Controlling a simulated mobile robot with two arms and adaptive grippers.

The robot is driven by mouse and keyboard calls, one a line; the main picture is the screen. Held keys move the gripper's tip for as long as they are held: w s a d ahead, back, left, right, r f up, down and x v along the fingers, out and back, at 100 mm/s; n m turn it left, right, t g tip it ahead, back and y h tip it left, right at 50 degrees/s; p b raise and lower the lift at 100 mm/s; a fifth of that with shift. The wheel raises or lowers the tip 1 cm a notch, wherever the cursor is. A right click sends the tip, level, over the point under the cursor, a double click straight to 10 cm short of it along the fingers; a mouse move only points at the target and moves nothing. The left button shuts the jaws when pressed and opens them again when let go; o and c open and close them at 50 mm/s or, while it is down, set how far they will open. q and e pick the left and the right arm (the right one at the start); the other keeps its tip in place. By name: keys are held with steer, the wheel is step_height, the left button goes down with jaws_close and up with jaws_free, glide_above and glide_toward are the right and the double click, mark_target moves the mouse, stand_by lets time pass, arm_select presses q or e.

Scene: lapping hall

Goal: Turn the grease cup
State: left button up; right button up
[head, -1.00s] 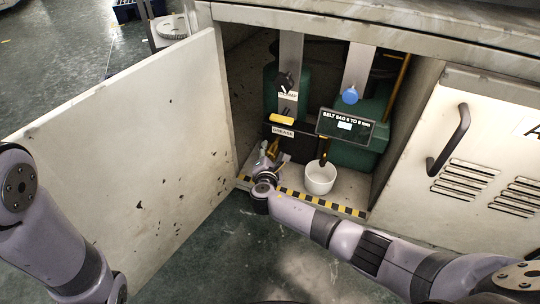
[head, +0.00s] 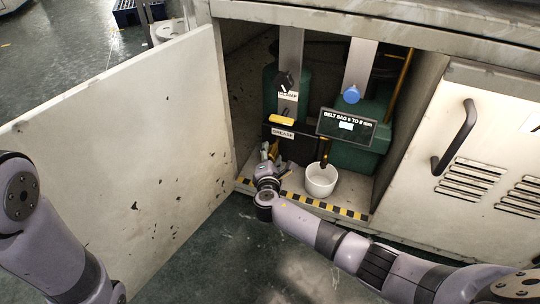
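A black block with a white GREASE label (head: 283,133) hangs inside the open cabinet, with a yellow bar (head: 282,120) on top. The grease cup cannot be made out clearly; the area under the label is partly hidden by my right gripper. My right gripper (head: 272,160) is low in the cabinet opening, just below the label and left of a white bowl. Its fingers are small and seen from behind, so I cannot tell whether they close on anything. My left arm shows at the left edge, but its gripper is out of view.
The white bowl (head: 320,180) stands on the cabinet floor behind the striped edge (head: 318,203). A blue knob (head: 351,95) and a belt sign (head: 346,127) are above it. The open door (head: 130,150) bounds the left; a closed door (head: 490,160) bounds the right.

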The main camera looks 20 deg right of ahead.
steer(key=o, duration=0.4)
steer(key=v, duration=1.2)
steer(key=shift+s, duration=0.1)
stand_by(0.4)
